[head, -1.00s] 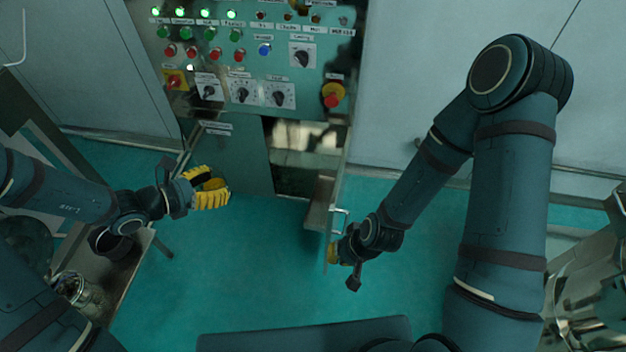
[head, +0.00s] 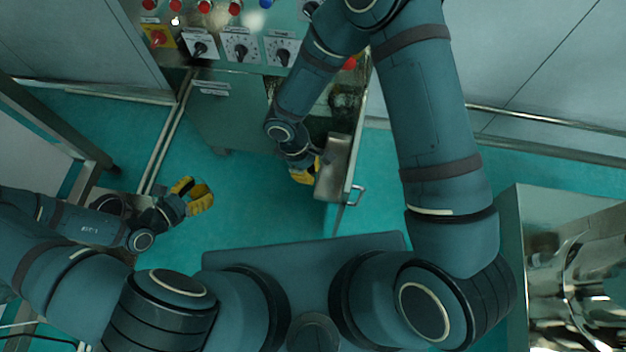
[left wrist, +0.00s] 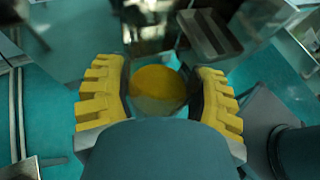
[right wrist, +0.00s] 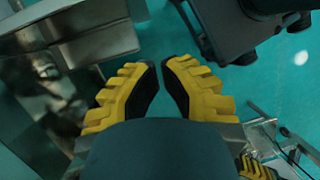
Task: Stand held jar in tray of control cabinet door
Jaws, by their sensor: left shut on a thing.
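My left gripper (head: 200,196) is shut around the jar (left wrist: 158,88), which shows a round yellow-olive top between the fingers in the left wrist view. The jar is mostly hidden by the fingers in the head view. The open control cabinet door (head: 361,135) stands nearly edge-on, with a grey metal tray (head: 333,168) on its left side. The tray also shows ahead of the jar in the left wrist view (left wrist: 208,34). My right gripper (head: 308,172) is just left of the tray. In the right wrist view its fingertips (right wrist: 160,66) nearly meet, with nothing visible between them.
The control cabinet (head: 235,115) stands behind, its knobs and buttons partly covered by my right arm. A door handle (head: 357,195) sticks out on the right. Shiny metal equipment (head: 590,270) stands at the far right. Green floor lies open between the left gripper and the tray.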

